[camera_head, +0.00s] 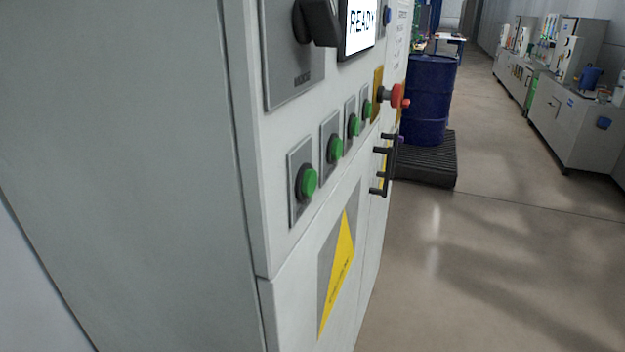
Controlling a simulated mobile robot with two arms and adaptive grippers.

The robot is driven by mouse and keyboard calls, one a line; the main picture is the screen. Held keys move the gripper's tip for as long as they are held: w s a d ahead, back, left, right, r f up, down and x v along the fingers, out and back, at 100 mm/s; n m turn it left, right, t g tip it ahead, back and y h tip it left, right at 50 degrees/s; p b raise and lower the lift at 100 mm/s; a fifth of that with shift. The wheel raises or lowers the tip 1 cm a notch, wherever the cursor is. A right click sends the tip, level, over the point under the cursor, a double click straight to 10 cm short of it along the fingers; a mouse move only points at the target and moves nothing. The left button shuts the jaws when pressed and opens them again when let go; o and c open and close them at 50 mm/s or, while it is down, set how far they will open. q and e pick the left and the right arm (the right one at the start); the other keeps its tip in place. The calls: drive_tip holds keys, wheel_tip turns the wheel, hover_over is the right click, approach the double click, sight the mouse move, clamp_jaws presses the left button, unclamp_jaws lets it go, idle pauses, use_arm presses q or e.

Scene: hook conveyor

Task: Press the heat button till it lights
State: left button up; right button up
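Several green push buttons sit in a row on the side panel of a pale grey cabinet, each on its own grey plate. The nearest button (309,182) is lowest and largest in view; a second button (336,148), a third button (354,125) and a farther one (367,109) run back from it. I cannot read any label that marks one as the heat button, and I cannot tell whether any is lit. A screen (360,22) above them reads "READY". Neither gripper is in view.
A red emergency-stop knob (397,96) on a yellow plate and a black handle (384,165) stick out of the panel. A black rotary switch (318,22) is above. A blue drum (428,100) stands on a black pallet (430,160) behind. The floor (490,260) at right is clear.

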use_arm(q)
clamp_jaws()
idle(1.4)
